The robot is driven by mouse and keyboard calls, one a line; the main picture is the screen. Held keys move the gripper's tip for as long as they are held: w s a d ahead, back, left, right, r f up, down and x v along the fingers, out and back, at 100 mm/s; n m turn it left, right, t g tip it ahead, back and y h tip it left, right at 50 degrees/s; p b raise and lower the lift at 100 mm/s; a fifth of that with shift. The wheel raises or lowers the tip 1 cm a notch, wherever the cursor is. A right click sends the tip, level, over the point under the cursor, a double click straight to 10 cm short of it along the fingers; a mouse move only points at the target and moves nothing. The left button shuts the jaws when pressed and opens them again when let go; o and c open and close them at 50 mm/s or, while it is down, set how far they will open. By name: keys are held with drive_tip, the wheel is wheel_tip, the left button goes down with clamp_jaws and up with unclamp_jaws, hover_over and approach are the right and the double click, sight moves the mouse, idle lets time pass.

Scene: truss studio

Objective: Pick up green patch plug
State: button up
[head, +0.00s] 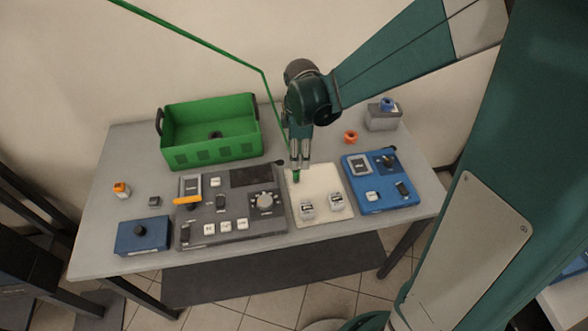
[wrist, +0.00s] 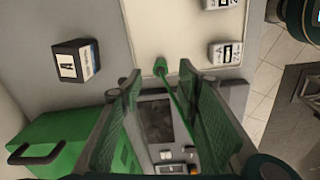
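The green patch plug (head: 296,175) shows just below my gripper (head: 299,165) in the head view, over the back edge of the cream panel (head: 318,180). In the wrist view the plug (wrist: 160,66) lies just beyond the fingertips, in line with the gap between them. Its thin green cable runs back between the fingers. My gripper (wrist: 159,82) is open, with a wide gap between its pads. I cannot tell whether the plug touches the panel.
A green crate (head: 212,156) stands at the back left. A dark control panel (head: 232,229) lies left of the cream panel and a blue one (head: 369,197) right. An orange ring (head: 351,137) lies behind.

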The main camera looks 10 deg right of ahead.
sight(296, 173)
drive_tip(key=shift+w+a+f+n, duration=0.1)
drive_tip(key=shift+w+f+n, duration=0.05)
drive_tip(key=shift+f, duration=0.2)
drive_tip(key=shift+w+a+f+n, duration=0.1)
drive_tip(key=shift+f+n, duration=0.05)
drive_tip(key=shift+f, duration=0.2)
drive_tip(key=shift+f, duration=0.1)
drive_tip(key=shift+f, duration=1.2)
drive_tip(key=shift+f, duration=0.15)
drive_tip(key=shift+s+a+f+b, duration=0.15)
drive_tip(key=shift+f+b, duration=0.4)
drive_tip(key=shift+f, duration=1.9)
drive_tip(key=shift+c, duration=0.5)
drive_tip(key=c, duration=0.9)
